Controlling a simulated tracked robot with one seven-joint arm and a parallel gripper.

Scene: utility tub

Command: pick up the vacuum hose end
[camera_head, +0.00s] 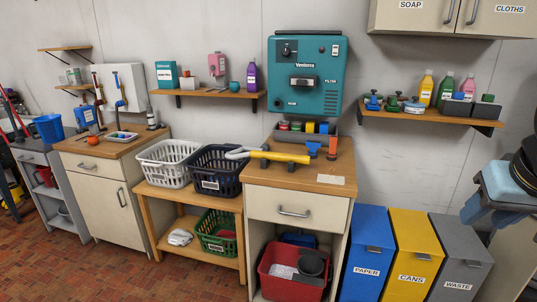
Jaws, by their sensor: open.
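The likely vacuum hose end is a yellow tube (280,156) with a pale grey curved piece (243,152) at its left. It lies across the front of the wooden top of the cream cabinet (325,180), and the grey piece reaches over the dark blue basket beside it. Part of my arm is cut off by the frame edge.
An orange-topped item (332,147) stands just right of the tube, and a tray of coloured rolls (305,132) sits behind it. A teal wall unit (306,75) hangs above. The dark blue basket (214,170) is at the left. Blue, yellow and grey bins (414,255) stand at the right.

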